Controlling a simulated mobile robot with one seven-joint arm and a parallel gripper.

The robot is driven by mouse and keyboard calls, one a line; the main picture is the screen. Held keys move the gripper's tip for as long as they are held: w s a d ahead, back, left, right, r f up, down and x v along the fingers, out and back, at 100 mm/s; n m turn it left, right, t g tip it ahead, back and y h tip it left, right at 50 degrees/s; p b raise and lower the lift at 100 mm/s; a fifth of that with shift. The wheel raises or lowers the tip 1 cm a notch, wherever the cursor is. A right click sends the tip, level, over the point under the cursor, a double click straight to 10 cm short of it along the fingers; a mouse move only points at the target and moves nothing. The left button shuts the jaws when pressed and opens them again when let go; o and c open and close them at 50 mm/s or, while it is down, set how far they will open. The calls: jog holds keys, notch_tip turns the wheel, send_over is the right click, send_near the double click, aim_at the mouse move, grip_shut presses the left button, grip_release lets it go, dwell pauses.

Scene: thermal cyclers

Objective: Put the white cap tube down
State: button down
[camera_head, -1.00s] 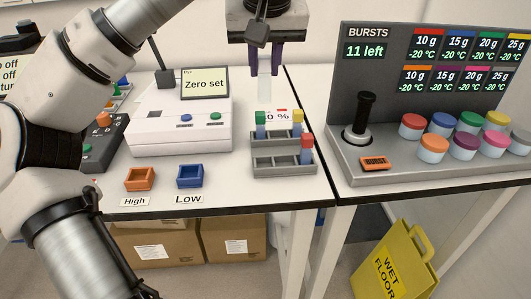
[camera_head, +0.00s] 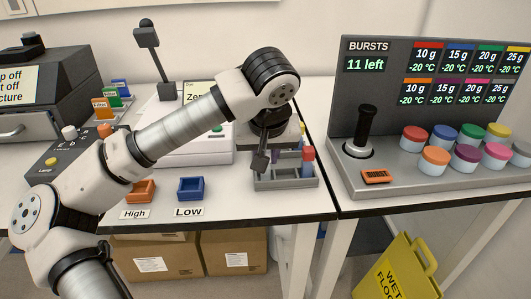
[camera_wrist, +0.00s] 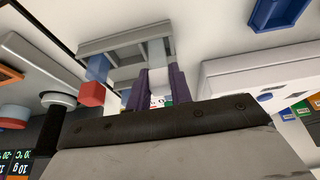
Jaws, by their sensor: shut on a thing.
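My gripper (camera_wrist: 158,82) has purple fingers, shut on the pale tube (camera_wrist: 157,76) between them in the wrist view. The tube's cap is not clearly visible. The grey rack (camera_wrist: 98,48) lies just beyond the fingertips; whether the tube is inside a slot I cannot tell. In the head view my gripper is mostly hidden behind my arm, over the back of the rack (camera_head: 292,184). A red-capped tube (camera_head: 308,156) stands at the rack's right side; its red cap (camera_wrist: 92,94) also shows in the wrist view.
A white device with a "Zero set" screen in the earlier frame (camera_head: 195,155) stands left of the rack. An orange tray (camera_head: 140,190) and a blue tray (camera_head: 190,188) lie at the front. The bursts panel (camera_head: 430,65) with several coloured jars stands on the right table.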

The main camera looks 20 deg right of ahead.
jog(key=shift+f, duration=0.1)
jog(key=shift+f+b, duration=0.15)
jog(key=shift+b, duration=0.15)
jog(key=c, duration=1.3)
grip_release()
jog(key=shift+o, duration=0.2)
jog(key=shift+r, duration=0.25)
jog(key=shift+r+p, duration=0.25)
jog(key=shift+p, duration=0.1)
jog(key=v, duration=1.1)
jog(key=shift+s+r, duration=0.25)
jog(key=shift+a, duration=0.1)
